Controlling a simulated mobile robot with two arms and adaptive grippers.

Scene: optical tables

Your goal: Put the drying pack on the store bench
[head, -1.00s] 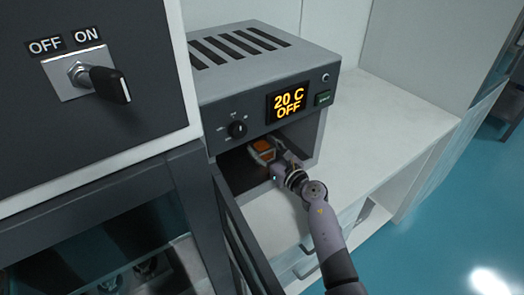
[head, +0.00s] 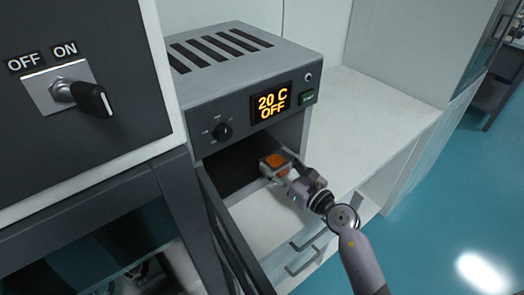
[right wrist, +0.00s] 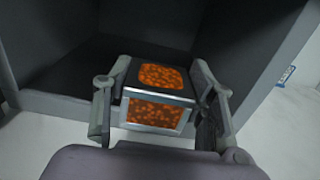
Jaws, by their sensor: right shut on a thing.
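The drying pack (head: 275,163) is a small grey-framed box with orange bead-filled windows. My right gripper (head: 284,172) is shut on it, at the open mouth of the grey oven (head: 240,85). In the right wrist view the pack (right wrist: 158,92) sits between the two fingers of my right gripper (right wrist: 160,108), one on each side. The dark oven chamber (right wrist: 150,45) behind it looks empty in the part that shows. The oven display reads 20 C OFF. My left gripper is not in view. I cannot tell which surface is the store bench.
The oven stands on a white bench (head: 375,110) with clear room to its right. The oven's door (head: 235,240) hangs open at the left of its mouth. A dark cabinet with an OFF/ON switch (head: 85,95) stands at the left. Blue floor (head: 440,220) lies at the right.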

